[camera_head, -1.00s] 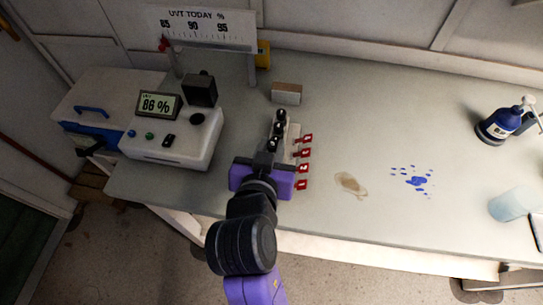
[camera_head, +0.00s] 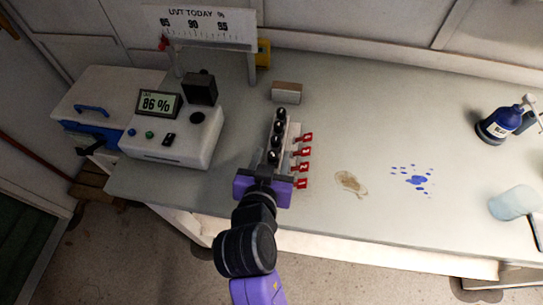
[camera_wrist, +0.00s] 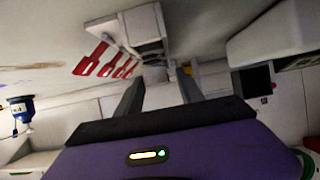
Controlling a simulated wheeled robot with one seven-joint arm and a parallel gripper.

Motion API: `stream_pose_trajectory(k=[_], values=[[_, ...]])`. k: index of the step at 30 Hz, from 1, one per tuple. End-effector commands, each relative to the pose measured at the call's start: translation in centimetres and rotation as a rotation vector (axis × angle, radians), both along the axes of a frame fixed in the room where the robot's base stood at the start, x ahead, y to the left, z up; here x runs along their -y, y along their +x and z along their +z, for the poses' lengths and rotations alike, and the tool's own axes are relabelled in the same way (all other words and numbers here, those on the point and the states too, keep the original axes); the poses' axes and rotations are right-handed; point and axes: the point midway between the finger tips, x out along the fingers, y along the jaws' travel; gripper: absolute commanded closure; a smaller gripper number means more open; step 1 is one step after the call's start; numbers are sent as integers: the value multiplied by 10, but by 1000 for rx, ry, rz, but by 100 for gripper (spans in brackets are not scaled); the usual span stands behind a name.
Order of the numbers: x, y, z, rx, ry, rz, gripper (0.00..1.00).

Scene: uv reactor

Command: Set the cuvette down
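A narrow white rack (camera_head: 289,140) stands on the bench with several black-capped cuvettes in a row and numbered red tags along its right side. The nearest cuvette (camera_head: 272,157) is upright at the rack's near end, just beyond my gripper (camera_head: 265,174). The cuvette bodies are mostly hidden in the rack.
A white meter (camera_head: 175,145) reading 86 % stands left of the rack. A small box (camera_head: 287,92) lies behind it.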

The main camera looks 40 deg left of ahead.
Motion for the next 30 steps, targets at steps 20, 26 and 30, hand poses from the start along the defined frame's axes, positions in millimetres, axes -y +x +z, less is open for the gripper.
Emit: stream_pose_trajectory(k=[20,26,30], values=[[24,-40,25,1,2,2,56],[43,-70,42,0,1,2,56],[51,-84,50,1,0,1,56]])
